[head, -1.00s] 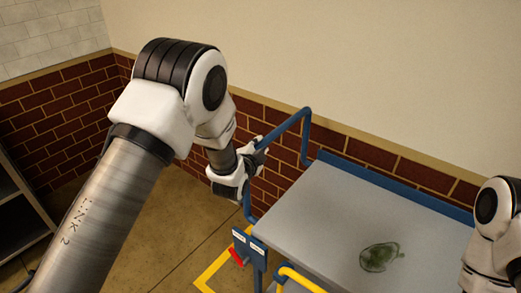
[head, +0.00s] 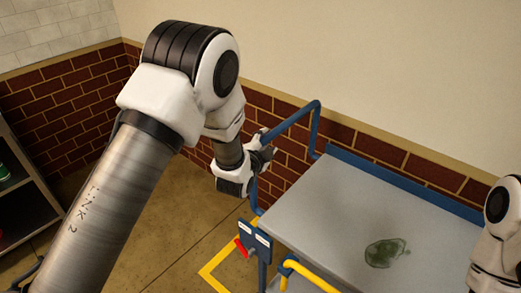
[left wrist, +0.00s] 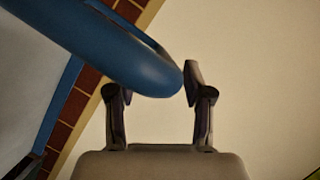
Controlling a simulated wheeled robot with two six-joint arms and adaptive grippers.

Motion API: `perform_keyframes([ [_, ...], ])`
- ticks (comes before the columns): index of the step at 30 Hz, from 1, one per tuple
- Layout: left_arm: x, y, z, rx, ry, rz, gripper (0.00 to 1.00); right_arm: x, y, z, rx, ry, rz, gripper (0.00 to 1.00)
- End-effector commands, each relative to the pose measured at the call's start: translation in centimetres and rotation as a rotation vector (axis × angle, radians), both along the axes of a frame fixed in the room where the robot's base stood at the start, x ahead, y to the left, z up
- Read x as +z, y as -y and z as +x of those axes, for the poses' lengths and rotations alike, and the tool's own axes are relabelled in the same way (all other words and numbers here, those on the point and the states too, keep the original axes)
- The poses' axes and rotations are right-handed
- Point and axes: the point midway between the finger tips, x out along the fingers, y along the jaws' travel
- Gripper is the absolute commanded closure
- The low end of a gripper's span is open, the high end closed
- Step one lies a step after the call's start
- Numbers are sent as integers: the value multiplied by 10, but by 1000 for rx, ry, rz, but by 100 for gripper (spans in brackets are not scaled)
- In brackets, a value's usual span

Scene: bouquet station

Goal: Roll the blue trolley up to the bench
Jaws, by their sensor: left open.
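The blue trolley shows in the head view as a grey top (head: 330,215) with a blue edge and a bent blue tube handle (head: 316,130) at its left end. My left gripper (head: 262,160) is at this handle. In the left wrist view, the blue handle tube (left wrist: 130,60) comes in from the upper left and reaches between the two open fingertips (left wrist: 155,85). I cannot tell whether they touch it. Of my right arm, only links show at the right edge; its gripper is out of view. I cannot clearly make out a separate bench.
A dark green patch (head: 385,252) lies on the grey top. Below its left corner are a blue post with labels (head: 254,243), a red lever (head: 240,247) and a yellow bar (head: 305,274). Yellow tape (head: 212,270) marks the floor. A shelf (head: 25,200) stands left; brick walls stand behind.

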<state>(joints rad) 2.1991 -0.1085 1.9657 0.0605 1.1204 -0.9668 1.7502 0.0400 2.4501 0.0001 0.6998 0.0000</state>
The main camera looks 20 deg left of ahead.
Motion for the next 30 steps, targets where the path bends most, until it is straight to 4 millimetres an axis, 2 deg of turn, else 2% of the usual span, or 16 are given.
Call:
perform_keyframes([
  [6, 12, 1, -55, -2, -2, 4, 48, 0, 0, 0, 0, 0, 0, 100],
  [12, 19, 0, -91, -2, -4, 3, 48, 0, 0, 0, 0, 0, 0, 100],
  [16, 21, 0, -97, -2, -3, 3, 48, 0, 0, 0, 0, 0, 0, 100],
  [27, 20, 0, -97, -1, -3, 3, 48, 0, 0, 0, 0, 0, 0, 100],
  [29, 14, 0, -98, -1, -15, 2, 48, 0, 0, 0, 0, 0, 0, 100],
  [30, 4, -1, -101, 1, -33, 1, 48, 0, 0, 0, 0, 0, 0, 100],
])
